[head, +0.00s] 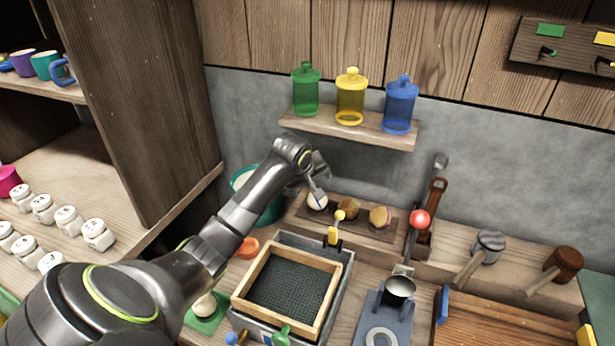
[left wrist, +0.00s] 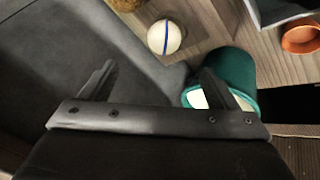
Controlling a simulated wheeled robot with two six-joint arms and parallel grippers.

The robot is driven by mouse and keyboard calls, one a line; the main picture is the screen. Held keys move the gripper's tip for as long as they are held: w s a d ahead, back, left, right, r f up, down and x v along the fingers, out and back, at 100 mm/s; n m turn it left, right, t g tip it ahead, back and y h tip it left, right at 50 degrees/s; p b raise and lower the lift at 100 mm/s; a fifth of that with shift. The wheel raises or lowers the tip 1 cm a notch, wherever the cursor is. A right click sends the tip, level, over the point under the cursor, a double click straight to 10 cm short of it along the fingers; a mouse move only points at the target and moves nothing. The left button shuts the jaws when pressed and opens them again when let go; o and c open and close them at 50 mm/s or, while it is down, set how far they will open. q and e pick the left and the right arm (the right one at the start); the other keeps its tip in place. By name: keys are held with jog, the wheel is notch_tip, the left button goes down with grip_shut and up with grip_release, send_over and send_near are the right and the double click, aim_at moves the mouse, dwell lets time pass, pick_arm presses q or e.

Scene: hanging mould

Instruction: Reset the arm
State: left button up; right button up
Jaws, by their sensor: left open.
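My left arm comes in from the left in the head view. Its gripper (head: 315,184) is above the back of the bench, close to a white ball with a blue stripe (head: 317,201). In the left wrist view the left gripper (left wrist: 158,72) is open, with nothing between its fingers. The striped ball (left wrist: 165,37) lies beyond the fingertips, apart from them. A teal bucket (left wrist: 235,68) with pale contents is partly hidden behind one finger. My right gripper is not in view.
Three coloured jars (head: 349,98) stand on a wall shelf (head: 345,128) above the gripper. A wood-framed screen (head: 290,288) sits below. Brown balls (head: 380,216) share the striped ball's rack. A red-knobbed lever (head: 419,219) and mallets (head: 555,270) are to the right.

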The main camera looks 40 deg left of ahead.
pick_arm(q)
jog(key=shift+v, duration=2.05)
jog(key=shift+w+r, duration=0.1)
jog(key=shift+w, duration=0.1)
